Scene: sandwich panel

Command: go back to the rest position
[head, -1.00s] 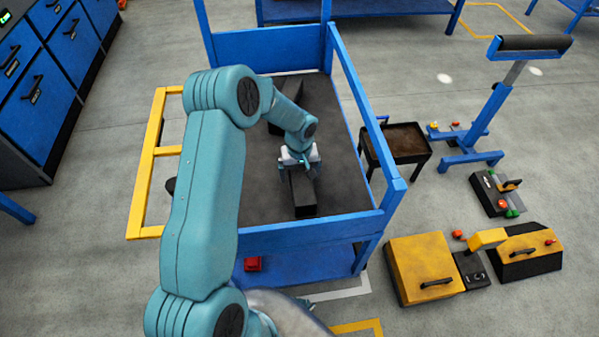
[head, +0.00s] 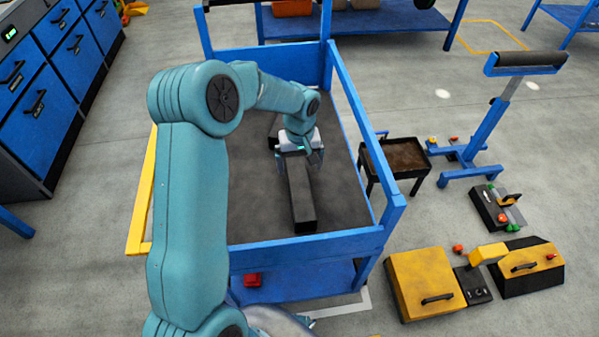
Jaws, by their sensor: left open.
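My left gripper (head: 299,161) is over the dark tray-like top of the blue-framed bench (head: 300,248). Its jaws are open, with the fingers apart above the far end of a long black block (head: 302,205). The block lies on the dark surface, and its near part is uncovered. The gripper hides the block's far end, so I cannot tell how much height lies between them. My left arm (head: 190,220) comes in from the lower left and bends over the bench. My right gripper is not in view.
Blue posts and rails edge the bench, with a yellow side frame (head: 140,205) at left. A black cart (head: 405,158), roller stand (head: 485,120) and yellow cases (head: 425,280) stand at right. A red item (head: 252,280) sits below. Grey floor lies between.

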